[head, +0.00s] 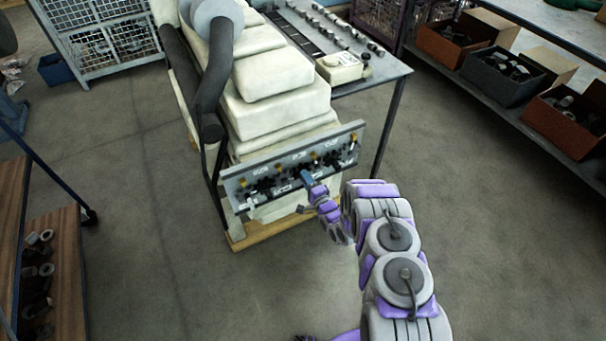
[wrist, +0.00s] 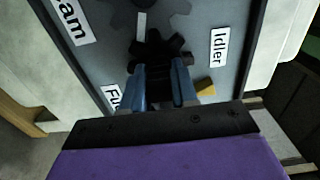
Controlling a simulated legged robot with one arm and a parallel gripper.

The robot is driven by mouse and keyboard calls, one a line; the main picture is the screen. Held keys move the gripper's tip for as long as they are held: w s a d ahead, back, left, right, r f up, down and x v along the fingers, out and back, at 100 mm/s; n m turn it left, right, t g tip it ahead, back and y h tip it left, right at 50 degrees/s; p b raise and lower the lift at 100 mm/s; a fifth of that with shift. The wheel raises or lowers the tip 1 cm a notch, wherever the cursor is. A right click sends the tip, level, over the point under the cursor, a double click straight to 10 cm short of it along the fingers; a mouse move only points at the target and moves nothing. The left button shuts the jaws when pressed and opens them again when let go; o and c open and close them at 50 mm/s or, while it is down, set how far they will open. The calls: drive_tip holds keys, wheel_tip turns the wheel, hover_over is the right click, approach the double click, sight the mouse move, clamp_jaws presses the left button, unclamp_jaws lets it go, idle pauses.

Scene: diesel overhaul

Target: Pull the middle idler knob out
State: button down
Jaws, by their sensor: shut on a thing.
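The grey panel (head: 284,168) on the front of the engine carries a row of dark knobs and white labels. In the wrist view the panel (wrist: 214,22) shows a label reading "Idler" (wrist: 218,47) to the right of a black lobed knob (wrist: 158,48). My gripper (wrist: 161,85) has its blue fingers shut on this knob, one finger on each side. In the head view my gripper (head: 306,177) reaches the panel near its middle. It hides part of the knob row there. How far the knob stands out from the panel I cannot tell.
In the wrist view a brass-coloured piece (wrist: 205,87) sits just right of the fingers. The pale engine block (head: 275,100) stands behind the panel on a wooden pallet (head: 262,233). A metal table (head: 385,72) stands behind it to the right. The floor (head: 500,230) to the right is clear.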

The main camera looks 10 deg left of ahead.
drive_tip(key=shift+s+d+f, duration=0.1)
drive_tip(key=shift+s+f, duration=0.05)
drive_tip(key=shift+s, duration=0.05)
drive_tip(key=shift+p+v, duration=0.35)
drive_tip(key=shift+v, duration=0.6)
drive_tip(key=c, duration=1.1)
unclamp_jaws()
drive_tip(key=shift+f, duration=0.15)
drive_tip(key=o, duration=0.7)
drive_tip(key=shift+w+r, duration=0.1)
drive_tip(key=shift+r, duration=0.1)
drive_tip(key=shift+o, duration=0.2)
drive_tip(key=p+v, duration=0.1)
drive_tip(key=v, duration=0.6)
drive_tip(key=shift+p, duration=0.4)
